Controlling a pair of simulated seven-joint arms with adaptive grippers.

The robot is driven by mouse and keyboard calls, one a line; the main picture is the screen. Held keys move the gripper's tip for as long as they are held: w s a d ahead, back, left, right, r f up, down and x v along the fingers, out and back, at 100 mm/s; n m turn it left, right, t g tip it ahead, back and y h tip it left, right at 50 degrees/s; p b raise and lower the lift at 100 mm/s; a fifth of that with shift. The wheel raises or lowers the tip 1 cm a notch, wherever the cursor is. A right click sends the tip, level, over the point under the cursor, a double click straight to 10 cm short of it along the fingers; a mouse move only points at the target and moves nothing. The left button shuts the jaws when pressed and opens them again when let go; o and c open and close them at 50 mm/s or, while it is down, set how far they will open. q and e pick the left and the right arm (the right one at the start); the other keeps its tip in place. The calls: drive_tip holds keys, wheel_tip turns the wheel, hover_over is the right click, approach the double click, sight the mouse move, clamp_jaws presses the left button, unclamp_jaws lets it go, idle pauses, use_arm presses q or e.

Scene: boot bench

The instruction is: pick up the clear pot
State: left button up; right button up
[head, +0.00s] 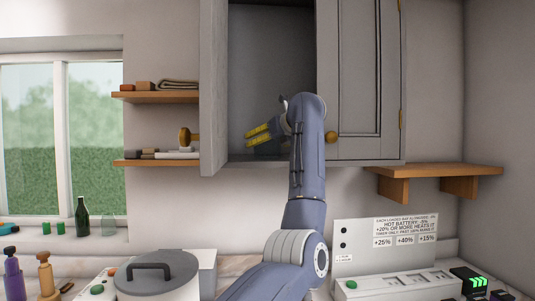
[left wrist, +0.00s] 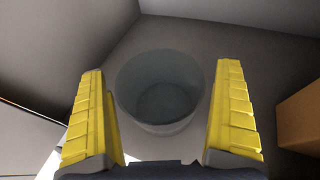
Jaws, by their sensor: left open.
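The clear pot (left wrist: 160,92) is a see-through, round, open-topped vessel standing upright on the grey cabinet floor in the left wrist view. My left gripper (head: 251,135), with yellow finger pads, reaches into the open left side of the wall cabinet (head: 270,50). Its fingers are open and empty. In the left wrist view the pot shows between the two fingers, with a gap on each side; I cannot tell how far ahead of the tips it is. I cannot make out the pot in the head view. My right gripper is not in view.
A brown box-like thing (left wrist: 300,118) stands right of the pot inside the cabinet. The open left door (head: 213,90) borders the opening; the right door (head: 360,75) is shut. Below are a lidded grey pot (head: 156,277) and a green bottle (head: 82,217).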

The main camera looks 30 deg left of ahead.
use_arm(q)
drive_tip(key=shift+c, duration=0.4)
drive_tip(key=c, duration=1.2)
drive_tip(key=shift+r, duration=0.2)
